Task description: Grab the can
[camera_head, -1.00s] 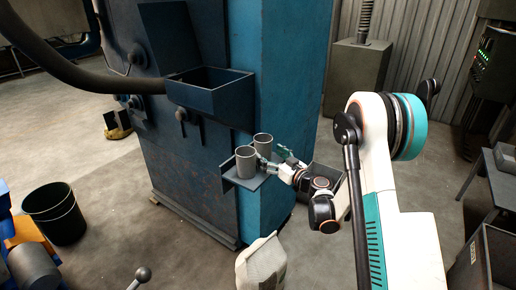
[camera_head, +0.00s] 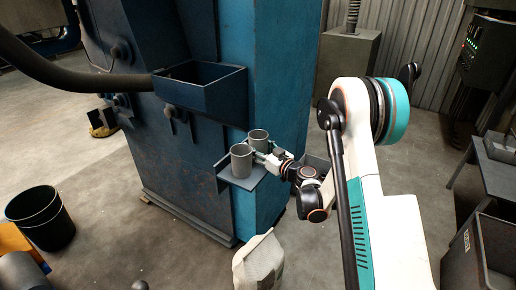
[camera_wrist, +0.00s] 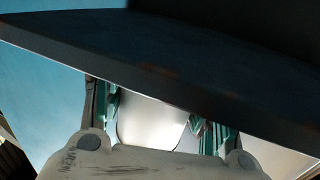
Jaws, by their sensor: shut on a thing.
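Two grey cylindrical cans stand upright close together on a small blue shelf at the machine's corner in the head view. The left can (camera_head: 241,160) is nearer the camera, and the right can (camera_head: 258,137) is partly hidden behind it and my gripper. My gripper (camera_head: 262,156) reaches in from the right at the shelf (camera_head: 239,184). In the wrist view a pale can (camera_wrist: 152,124) sits between the green-padded fingers, and my gripper (camera_wrist: 155,130) is shut on it. It looks like the right can, though the overlap hides the contact in the head view.
A blue open box (camera_head: 202,92) juts from the machine above the shelf. In the wrist view a dark plate edge (camera_wrist: 160,75) crosses close above the can. A black bucket (camera_head: 43,218) stands on the floor at left. A grey table (camera_head: 497,175) stands at right.

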